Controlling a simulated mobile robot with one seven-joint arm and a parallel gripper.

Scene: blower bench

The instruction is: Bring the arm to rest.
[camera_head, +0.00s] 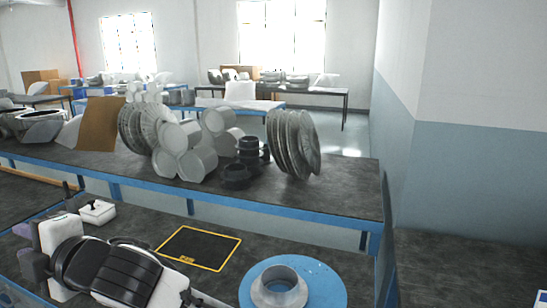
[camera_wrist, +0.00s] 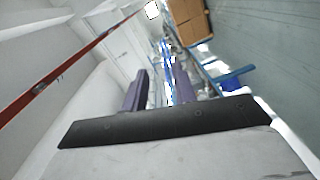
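My arm lies folded low at the left of the head view, over the near bench (camera_head: 140,233). My gripper (camera_wrist: 160,90) shows in the wrist view as two purple fingers with a clear gap between them. Nothing is held between them. In the head view my gripper (camera_head: 28,248) is at the far left edge, its fingers pointing left, partly hidden by the hand. Whether it touches anything there I cannot tell.
A blue disc (camera_head: 325,287) with a grey flanged ring (camera_head: 279,288) is at the near bench's front. A yellow-bordered black mat (camera_head: 203,247) lies empty behind my arm. A small white box (camera_head: 97,211) stands left. Grey ducts and rings (camera_head: 290,143) crowd the bench behind.

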